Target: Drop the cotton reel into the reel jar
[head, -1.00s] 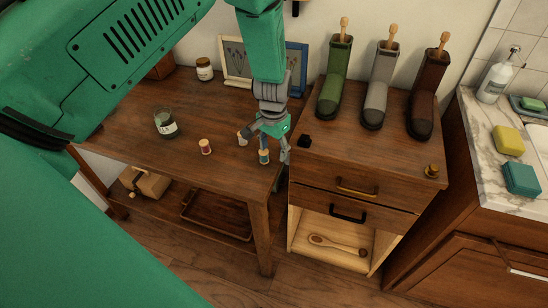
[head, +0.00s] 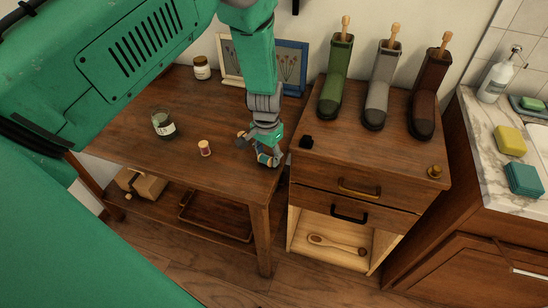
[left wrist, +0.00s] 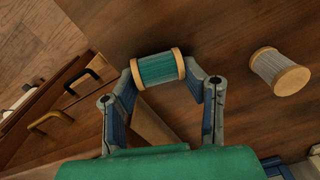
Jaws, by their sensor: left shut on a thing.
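A teal cotton reel with pale wooden ends sits crosswise between my left fingertips in the left wrist view (left wrist: 158,68). My left gripper (head: 268,157) is shut on it at the right end of the wooden table. In the head view the fingers mostly hide this reel. I cannot tell whether it still touches the tabletop. A glass jar with a white label (head: 163,124), likely the reel jar, stands open to the left on the same table, apart from the gripper. My right gripper is not in view.
A pale grey reel (left wrist: 278,72) is close beside my left gripper. A small lidded jar (head: 202,68) and picture frames (head: 290,66) stand at the back. A drawer cabinet (head: 350,160) with boots adjoins on the right.

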